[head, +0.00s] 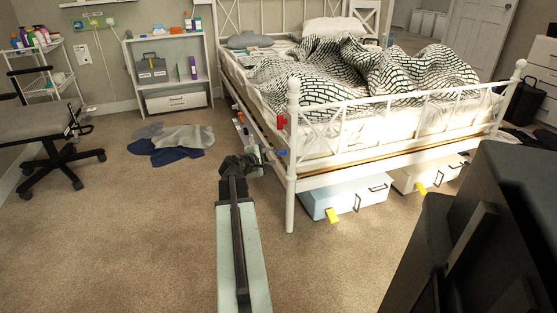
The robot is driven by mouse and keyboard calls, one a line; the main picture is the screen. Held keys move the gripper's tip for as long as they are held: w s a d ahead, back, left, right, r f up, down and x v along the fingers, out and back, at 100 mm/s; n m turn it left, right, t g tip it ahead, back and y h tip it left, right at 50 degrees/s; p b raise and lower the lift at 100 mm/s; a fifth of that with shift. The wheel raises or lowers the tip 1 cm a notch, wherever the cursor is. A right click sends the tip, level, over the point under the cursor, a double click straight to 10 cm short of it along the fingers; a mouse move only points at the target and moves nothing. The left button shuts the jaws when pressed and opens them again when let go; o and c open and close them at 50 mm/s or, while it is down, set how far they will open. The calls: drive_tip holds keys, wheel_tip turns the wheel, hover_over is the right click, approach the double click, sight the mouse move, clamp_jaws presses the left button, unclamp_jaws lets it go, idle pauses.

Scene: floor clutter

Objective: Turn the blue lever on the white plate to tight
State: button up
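A small blue piece (281,153), which looks like the blue lever, shows beside the white bed post at the near left corner of the bed. It is too small for me to tell its angle or any tight mark, and I cannot make out its white plate clearly. My gripper (262,156) is at the far end of my outstretched arm, just left of the blue piece. They look close, but I cannot tell if they touch. The fingers are too small and dark to show whether they are open or shut.
A red piece (282,122) is on the post above the blue one. The white bed frame (291,190) stands close on the right, with a pale storage box (346,196) under it. Clothes (172,144) lie on the floor at the left. The near carpet is clear.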

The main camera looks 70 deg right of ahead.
sight(277, 154)
drive_tip(key=b+x, duration=0.2)
drive_tip(key=x, duration=0.5)
drive_tip(key=shift+d+f+b, duration=0.15)
drive_tip(key=shift+d+b, duration=0.05)
drive_tip(key=shift+b, duration=0.1)
clamp_jaws()
